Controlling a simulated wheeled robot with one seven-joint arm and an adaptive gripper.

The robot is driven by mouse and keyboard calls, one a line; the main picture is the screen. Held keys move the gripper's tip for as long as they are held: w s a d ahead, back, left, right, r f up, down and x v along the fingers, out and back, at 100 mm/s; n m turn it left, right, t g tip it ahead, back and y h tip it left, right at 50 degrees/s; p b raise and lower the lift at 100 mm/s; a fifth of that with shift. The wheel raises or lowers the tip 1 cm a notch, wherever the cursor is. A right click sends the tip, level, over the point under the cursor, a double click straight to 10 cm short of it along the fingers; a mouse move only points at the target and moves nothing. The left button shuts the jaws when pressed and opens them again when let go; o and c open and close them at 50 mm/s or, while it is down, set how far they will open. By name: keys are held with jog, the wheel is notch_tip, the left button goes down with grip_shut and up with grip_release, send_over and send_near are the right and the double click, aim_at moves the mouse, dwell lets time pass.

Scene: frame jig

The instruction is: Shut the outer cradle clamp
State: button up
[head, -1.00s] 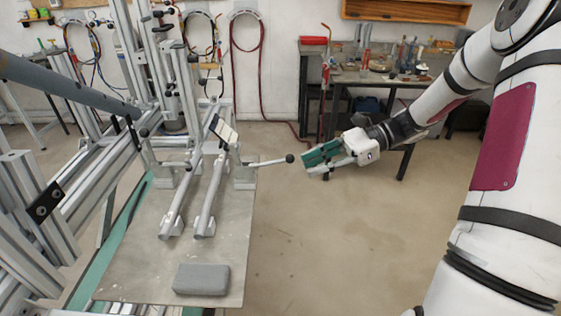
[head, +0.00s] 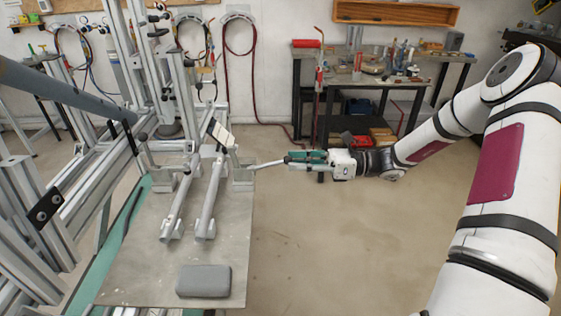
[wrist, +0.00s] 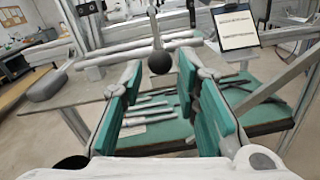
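The outer cradle clamp's block (head: 243,180) stands at the right edge of the grey jig plate. Its lever (head: 266,164) sticks out nearly level to the right, past the plate's edge. The lever ends in a black ball knob (wrist: 160,62), which my gripper hides in the head view. My gripper (head: 293,158) has green finger pads and reaches in from the right at the lever's end. In the wrist view my gripper (wrist: 160,76) is open, with the knob centred in the gap at the fingertips. I cannot tell whether either pad touches it.
Two grey tubes (head: 207,205) lie in cradles on the plate (head: 130,275), with a tilted white card (head: 219,133) behind them. A grey block (head: 203,281) lies at the plate's front. Metal frame posts crowd the left. The floor right of the plate is clear.

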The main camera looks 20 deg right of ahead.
aim_at(280, 162)
jog(key=shift+x, duration=2.45)
grip_shut()
